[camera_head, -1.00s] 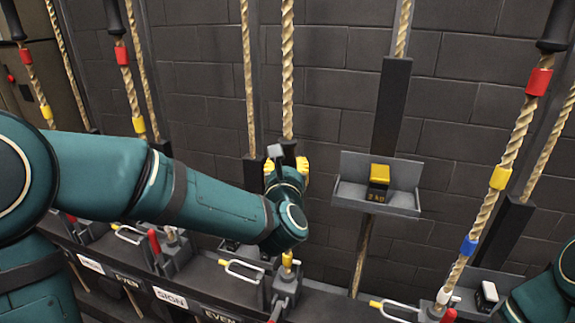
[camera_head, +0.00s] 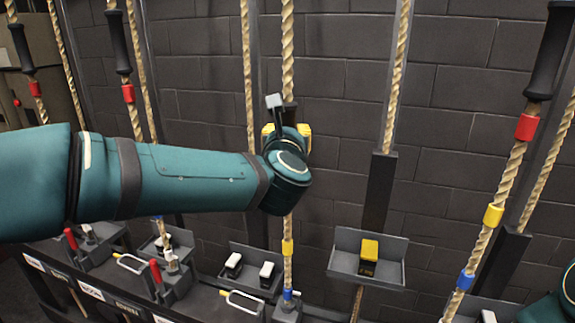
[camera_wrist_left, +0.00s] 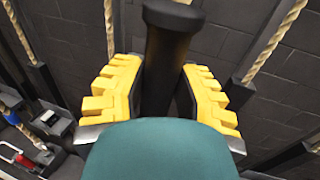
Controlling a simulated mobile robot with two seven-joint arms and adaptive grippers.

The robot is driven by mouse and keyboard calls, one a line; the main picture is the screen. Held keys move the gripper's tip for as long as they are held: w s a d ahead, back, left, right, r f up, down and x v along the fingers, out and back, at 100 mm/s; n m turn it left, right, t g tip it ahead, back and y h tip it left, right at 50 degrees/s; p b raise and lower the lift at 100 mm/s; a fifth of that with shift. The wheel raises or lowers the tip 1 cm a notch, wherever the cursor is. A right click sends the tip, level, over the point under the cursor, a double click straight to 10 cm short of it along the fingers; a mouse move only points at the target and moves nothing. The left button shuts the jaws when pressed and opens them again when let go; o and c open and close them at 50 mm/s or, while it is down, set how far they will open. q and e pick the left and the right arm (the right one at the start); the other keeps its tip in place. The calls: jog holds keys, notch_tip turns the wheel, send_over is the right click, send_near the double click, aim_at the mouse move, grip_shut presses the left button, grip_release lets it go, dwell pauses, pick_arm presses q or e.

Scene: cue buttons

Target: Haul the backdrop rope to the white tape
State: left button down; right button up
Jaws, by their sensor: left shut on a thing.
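My left gripper (camera_head: 286,132) is shut on the black handle of the middle rope (camera_head: 288,50); the handle (camera_wrist_left: 168,55) shows between the yellow finger pads in the left wrist view. Below my wrist, this rope carries a yellow tape (camera_head: 288,247) and, just above the rope lock (camera_head: 286,312), a blue tape (camera_head: 290,295). No white tape shows on this rope. The lower part of the handle is hidden by my wrist. My right gripper is out of view; only a bit of my right arm shows at lower right.
A grey weight tray (camera_head: 345,262) with a yellow-and-black weight (camera_head: 369,258) hangs right of the rope. Other ropes with black handles (camera_head: 550,55) stand either side. A lower tray holds white-topped blocks (camera_head: 267,272). A dark block wall stands behind.

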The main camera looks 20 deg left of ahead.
pick_arm(q)
notch_tip(320, 180, up, 17)
jog(key=p, duration=0.7)
jog(key=shift+f, duration=0.15)
jog(key=shift+r+p, duration=0.45)
jog(key=shift+r, duration=0.3)
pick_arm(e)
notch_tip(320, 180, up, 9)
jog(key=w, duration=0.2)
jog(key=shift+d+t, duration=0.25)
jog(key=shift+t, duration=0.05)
pick_arm(q)
jog(key=c, duration=0.9)
grip_release()
jog(key=shift+c, duration=0.2)
jog(key=shift+o, duration=1.4)
jog(key=shift+w+f, duration=0.1)
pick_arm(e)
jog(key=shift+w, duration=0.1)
pick_arm(q)
send_near(287, 34)
jog(key=shift+s+d, duration=0.15)
jog(key=shift+s, duration=0.3)
